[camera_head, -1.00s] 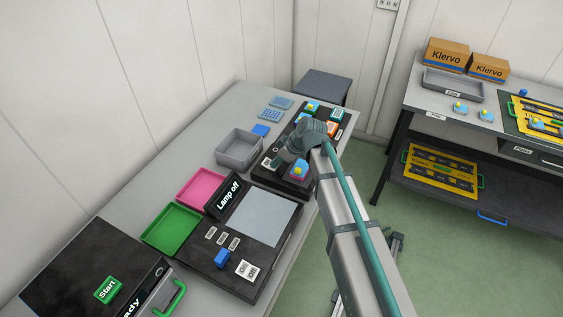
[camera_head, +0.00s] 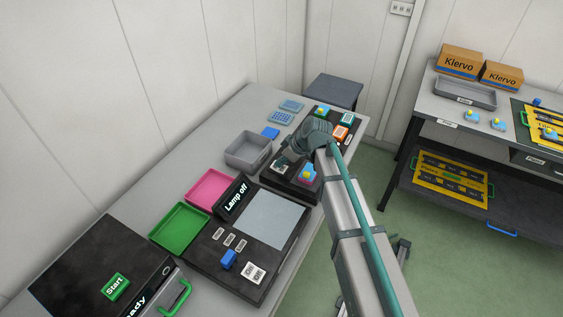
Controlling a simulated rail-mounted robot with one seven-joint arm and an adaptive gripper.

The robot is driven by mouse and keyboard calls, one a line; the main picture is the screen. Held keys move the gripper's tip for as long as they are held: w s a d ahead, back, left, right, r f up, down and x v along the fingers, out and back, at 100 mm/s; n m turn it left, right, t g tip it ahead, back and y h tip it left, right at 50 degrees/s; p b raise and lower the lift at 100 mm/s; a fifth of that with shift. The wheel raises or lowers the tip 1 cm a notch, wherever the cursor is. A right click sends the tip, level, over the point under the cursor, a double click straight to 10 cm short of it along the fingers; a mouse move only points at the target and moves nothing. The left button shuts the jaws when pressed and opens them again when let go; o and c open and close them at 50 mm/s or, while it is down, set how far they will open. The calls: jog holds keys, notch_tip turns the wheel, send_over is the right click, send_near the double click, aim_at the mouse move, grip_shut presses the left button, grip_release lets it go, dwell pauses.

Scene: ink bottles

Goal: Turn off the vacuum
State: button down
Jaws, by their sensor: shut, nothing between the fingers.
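A black unit (camera_head: 303,185) sits at the far part of the bench, and I cannot read whether it is the vacuum. A small white label (camera_head: 279,169) is on its left side, partly covered by my gripper (camera_head: 283,161). My gripper is shut and empty, pointing down to the left close over the label; whether it touches a switch there is hidden. More small coloured items, one with a yellow top (camera_head: 322,112) and one orange (camera_head: 341,132), sit farther back.
A grey bin (camera_head: 248,150) stands left of the unit. Nearer are a pink tray (camera_head: 210,187), a green tray (camera_head: 179,229), and a black panel (camera_head: 208,255) reading "Lamp off" with a blue switch (camera_head: 229,259). A black box with a green Start button (camera_head: 115,287) is front left.

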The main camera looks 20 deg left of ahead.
aim_at(281, 168)
jog(key=shift+r, duration=0.5)
notch_tip(281, 168, up, 3)
jog(key=shift+f+p, duration=0.1)
jog(key=shift+p, duration=0.65)
jog(key=d+f+b+v, duration=0.1)
jog(key=d+b+v, duration=0.1)
jog(key=v, duration=0.7)
jog(key=shift+s+r+b, duration=0.2)
jog(key=shift+b, duration=0.4)
jog(key=shift+d, duration=0.1)
